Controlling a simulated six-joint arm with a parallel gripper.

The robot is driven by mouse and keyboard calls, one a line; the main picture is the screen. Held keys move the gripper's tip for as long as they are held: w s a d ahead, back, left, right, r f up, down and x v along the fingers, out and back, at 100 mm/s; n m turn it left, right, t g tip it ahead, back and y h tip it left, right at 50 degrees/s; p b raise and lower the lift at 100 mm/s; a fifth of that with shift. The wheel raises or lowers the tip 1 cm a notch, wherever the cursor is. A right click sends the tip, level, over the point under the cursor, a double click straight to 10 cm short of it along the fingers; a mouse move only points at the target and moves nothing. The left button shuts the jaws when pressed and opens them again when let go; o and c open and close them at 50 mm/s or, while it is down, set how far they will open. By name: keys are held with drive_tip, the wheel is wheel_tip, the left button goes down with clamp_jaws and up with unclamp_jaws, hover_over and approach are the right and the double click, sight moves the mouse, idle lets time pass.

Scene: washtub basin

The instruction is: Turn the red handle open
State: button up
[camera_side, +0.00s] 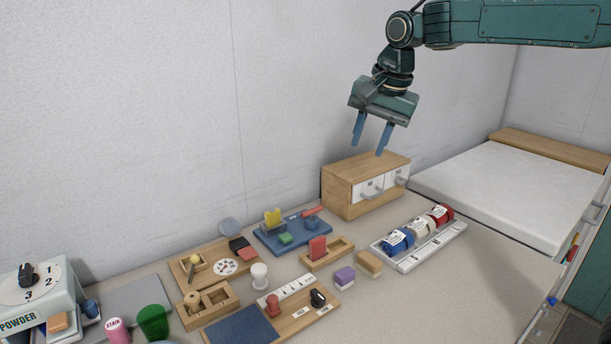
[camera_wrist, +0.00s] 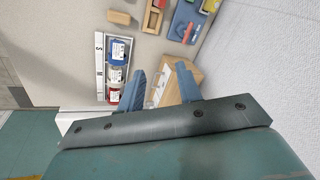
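A red handle (camera_side: 313,211) sits at the right end of a blue board (camera_side: 270,241) on the counter, left of the wooden drawer box. It also shows near the top of the wrist view (camera_wrist: 188,32). The board carries a yellow piece (camera_side: 272,217) and a green piece (camera_side: 285,238) too. My gripper (camera_side: 368,148) hangs above the drawer box, its two blue fingers apart with nothing between them. It is well above the handle and to its right in the side view. In the wrist view my gripper (camera_wrist: 173,66) is also open.
The wooden drawer box (camera_side: 345,185) with white fronts stands against the wall. A tray (camera_side: 425,250) of rolled bundles lies in front of it. A wooden holder (camera_side: 330,258) with a red block is near the board. Several other fixtures fill the left counter.

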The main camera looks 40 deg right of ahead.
sight(312, 209)
drive_tip(key=w+f+m, duration=0.3)
drive_tip(key=w+f, duration=0.1)
drive_tip(key=w, duration=0.2)
drive_tip(key=w+a+f+m+g, duration=0.1)
drive_tip(key=w+f+m, duration=0.1)
drive_tip(key=w+f, duration=0.2)
drive_tip(key=w, duration=0.2)
drive_tip(key=shift+w+a+m, duration=0.25)
drive_tip(key=shift+w+m, duration=0.05)
drive_tip(key=shift+m, duration=0.1)
drive_tip(key=shift+f, duration=0.15)
drive_tip(key=x, duration=1.3)
drive_tip(key=shift+f, duration=0.25)
clamp_jaws()
